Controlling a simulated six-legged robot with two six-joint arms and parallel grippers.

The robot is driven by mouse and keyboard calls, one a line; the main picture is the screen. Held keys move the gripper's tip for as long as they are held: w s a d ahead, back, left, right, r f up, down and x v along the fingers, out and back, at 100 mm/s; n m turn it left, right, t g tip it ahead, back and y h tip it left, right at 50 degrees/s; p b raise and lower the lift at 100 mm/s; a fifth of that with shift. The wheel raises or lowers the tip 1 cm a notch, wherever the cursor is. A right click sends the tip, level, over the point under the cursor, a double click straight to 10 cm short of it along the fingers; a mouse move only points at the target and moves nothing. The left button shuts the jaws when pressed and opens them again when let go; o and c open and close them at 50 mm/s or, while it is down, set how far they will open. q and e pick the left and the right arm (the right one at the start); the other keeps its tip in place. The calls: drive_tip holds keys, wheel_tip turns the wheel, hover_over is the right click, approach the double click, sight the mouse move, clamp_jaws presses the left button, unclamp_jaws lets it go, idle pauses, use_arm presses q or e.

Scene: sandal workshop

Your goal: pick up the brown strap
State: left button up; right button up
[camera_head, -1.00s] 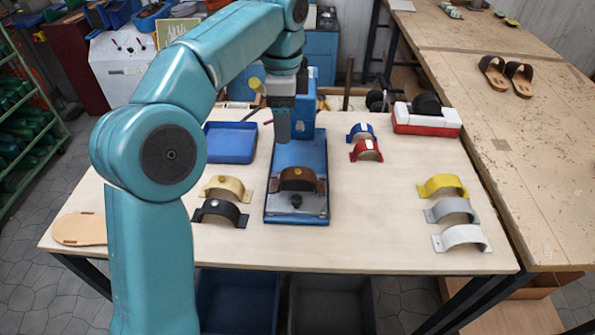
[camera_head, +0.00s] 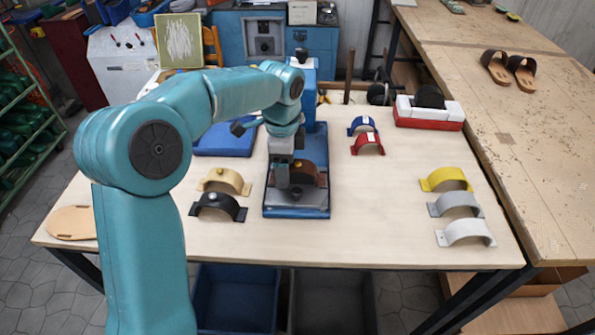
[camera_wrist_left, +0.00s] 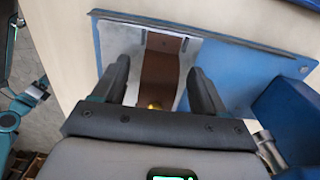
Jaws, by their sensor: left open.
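The brown strap (camera_head: 313,170) is an arched band with a brass-coloured stud, sitting on the blue press base (camera_head: 322,213). In the wrist view the strap (camera_wrist_left: 162,62) lies between the two black fingers, over a pale plate. My left gripper (camera_head: 283,186) is low over the base and hides the left part of the strap in the head view. The left gripper (camera_wrist_left: 159,72) is open, one finger on each side of the strap. I cannot tell whether the fingers touch it. My right gripper is not in view.
Tan (camera_head: 226,178) and black (camera_head: 218,205) straps lie left of the base. Blue and red straps lie behind right; yellow, grey and white ones lie far right. The blue press column (camera_head: 307,90) stands close behind my gripper. The table's middle right is clear.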

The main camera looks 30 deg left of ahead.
use_arm(q)
drive_tip(key=shift+f, duration=0.45)
drive_tip(key=c, duration=1)
drive_tip(key=shift+r, duration=0.15)
